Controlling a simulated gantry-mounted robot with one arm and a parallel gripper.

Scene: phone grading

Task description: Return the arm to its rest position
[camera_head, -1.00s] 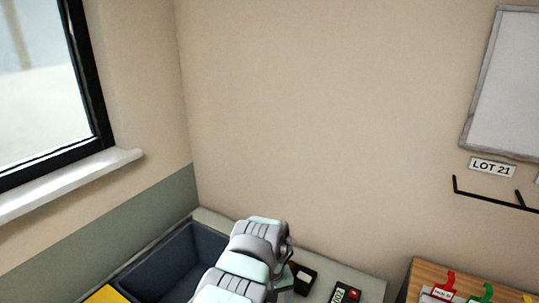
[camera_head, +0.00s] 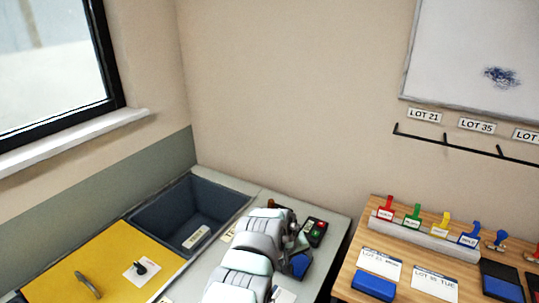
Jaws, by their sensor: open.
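My arm, with white, grey and pale green links, rises from the bottom edge over the grey bench (camera_head: 327,217). Its upper end bends near a small dark device with a red and a green button (camera_head: 315,232). I cannot make out my gripper or its fingertips; the arm's own links hide what is behind them. A blue item (camera_head: 299,265) shows partly at the arm's right side.
An empty dark bin (camera_head: 160,215) is sunk in the bench at left, beside a yellow panel (camera_head: 110,265) with a handle. A wooden table (camera_head: 375,240) at right carries coloured stamps, cards and pads.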

